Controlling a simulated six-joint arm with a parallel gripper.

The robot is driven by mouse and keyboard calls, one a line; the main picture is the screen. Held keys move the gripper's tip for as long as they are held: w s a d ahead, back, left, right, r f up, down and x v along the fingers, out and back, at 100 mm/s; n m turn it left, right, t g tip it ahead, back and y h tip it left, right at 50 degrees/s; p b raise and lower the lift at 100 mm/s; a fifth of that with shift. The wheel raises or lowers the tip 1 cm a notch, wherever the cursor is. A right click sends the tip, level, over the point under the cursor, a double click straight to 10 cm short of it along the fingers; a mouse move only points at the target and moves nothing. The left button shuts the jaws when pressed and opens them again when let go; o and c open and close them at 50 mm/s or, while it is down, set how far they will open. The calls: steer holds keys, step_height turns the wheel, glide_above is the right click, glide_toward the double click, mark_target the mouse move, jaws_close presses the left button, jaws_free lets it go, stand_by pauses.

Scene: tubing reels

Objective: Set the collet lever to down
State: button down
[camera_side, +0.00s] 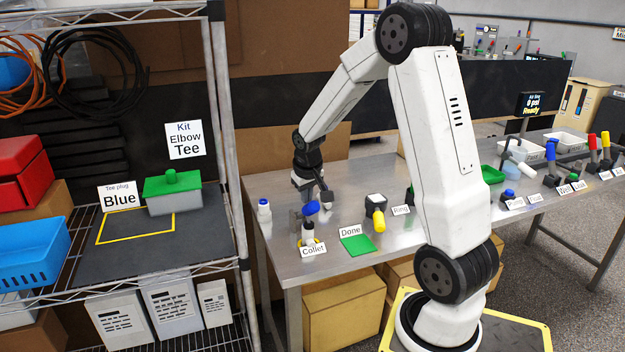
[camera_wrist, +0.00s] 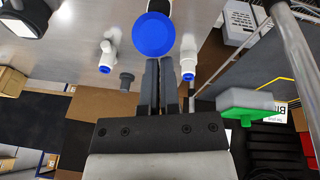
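The collet station stands behind its "Collet" label (camera_side: 313,250) near the table's left front. Its lever has a blue knob (camera_side: 311,208) at the upper end, above a dark and white body with yellow at the base. In the wrist view the knob is a large blue disc (camera_wrist: 154,33) just beyond my fingertips. My gripper (camera_wrist: 160,62) has its two dark fingers together, with nothing visible between them. In the side view my gripper (camera_side: 318,196) is just above and beside the knob; I cannot tell whether they touch.
A blue-capped white fitting (camera_side: 264,211) stands left of the station. A green "Done" pad (camera_side: 357,243) and a yellow-handled device (camera_side: 377,212) are to the right. A wire shelf (camera_side: 232,170) with a green-lidded box (camera_side: 173,190) borders the left.

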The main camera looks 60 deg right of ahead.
steer(key=shift+s+a+f, duration=0.15)
steer(key=shift+s+f, duration=0.05)
steer(key=shift+f, duration=0.05)
steer(key=w+v, duration=0.1)
steer(key=v, duration=1)
steer(key=shift+s+a+r, duration=0.2)
steer(key=shift+a+r, duration=0.1)
steer(key=shift+r, duration=0.15)
steer(key=s+a+f+n+y, duration=0.1)
steer(key=s+a+f+n, duration=0.1)
steer(key=a+f, duration=0.2)
steer(key=s+a+f+n+y, duration=0.1)
steer(key=a+f, duration=0.3)
steer(key=a, duration=0.6)
steer(key=s+a+f+n+t, duration=0.1)
steer(key=s+a+f+n, duration=0.2)
steer(key=a+f, duration=0.2)
steer(key=a, duration=0.2)
steer(key=shift+a+y, duration=0.3)
steer(key=shift+y, duration=0.1)
